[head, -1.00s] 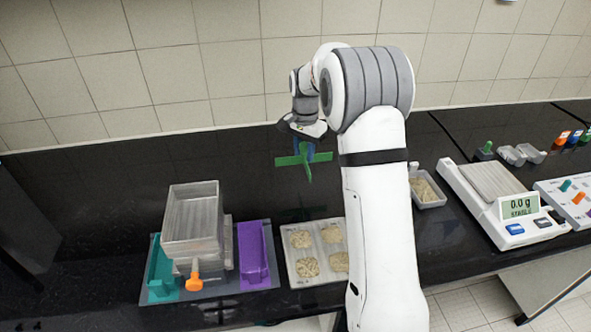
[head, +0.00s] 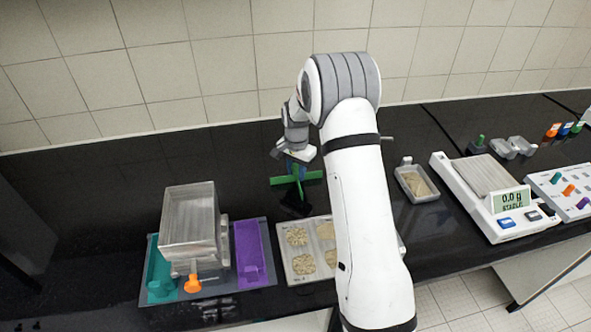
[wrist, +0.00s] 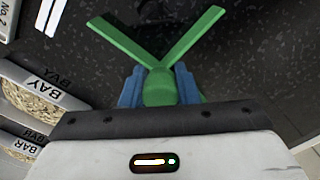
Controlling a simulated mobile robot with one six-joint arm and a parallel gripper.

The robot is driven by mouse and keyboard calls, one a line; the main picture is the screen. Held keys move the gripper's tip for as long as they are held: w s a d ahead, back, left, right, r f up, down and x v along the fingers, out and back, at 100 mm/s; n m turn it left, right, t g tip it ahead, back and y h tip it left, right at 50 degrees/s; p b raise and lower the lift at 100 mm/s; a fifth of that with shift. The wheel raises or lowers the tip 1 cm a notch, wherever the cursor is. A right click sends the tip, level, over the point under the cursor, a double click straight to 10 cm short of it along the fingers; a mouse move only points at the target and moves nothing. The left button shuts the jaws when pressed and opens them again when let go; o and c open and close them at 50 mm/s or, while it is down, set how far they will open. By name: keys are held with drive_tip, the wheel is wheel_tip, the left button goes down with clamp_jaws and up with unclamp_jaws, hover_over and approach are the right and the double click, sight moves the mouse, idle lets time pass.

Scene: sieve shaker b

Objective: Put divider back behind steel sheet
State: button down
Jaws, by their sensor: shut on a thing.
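The divider is a green cross of upright vanes (head: 283,181); it also shows in the wrist view (wrist: 196,37). My gripper (head: 297,167) is shut on its middle, with blue fingertips on both sides of the green hub in the wrist view (wrist: 158,88). The divider is over the black counter, just behind the steel sheet (head: 312,248); a dark reflection shows below it, and I cannot tell if it touches the counter. The pale sheet carries several piles of grain. My arm hides its right part.
A sieve box (head: 190,222) stands left on a grey mat, between a teal tray (head: 160,270) and a purple tray (head: 249,252). A grain tub (head: 417,185) and a balance (head: 490,180) are right.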

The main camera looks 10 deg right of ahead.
sight(296, 166)
drive_tip(key=c, duration=1.1)
unclamp_jaws()
wheel_tip(296, 166, up, 11)
drive_tip(key=shift+r+b, duration=0.1)
drive_tip(key=shift+b, duration=0.85)
drive_tip(key=s+r+n+t, duration=0.1)
drive_tip(key=s+r+n, duration=0.1)
drive_tip(key=s+r, duration=0.65)
drive_tip(key=s+n+t, duration=0.2)
drive_tip(key=s+n, duration=0.5)
drive_tip(key=s, duration=1.9)
drive_tip(key=shift+s+a, duration=0.15)
drive_tip(key=shift+s, duration=0.25)
drive_tip(key=shift+r, duration=0.1)
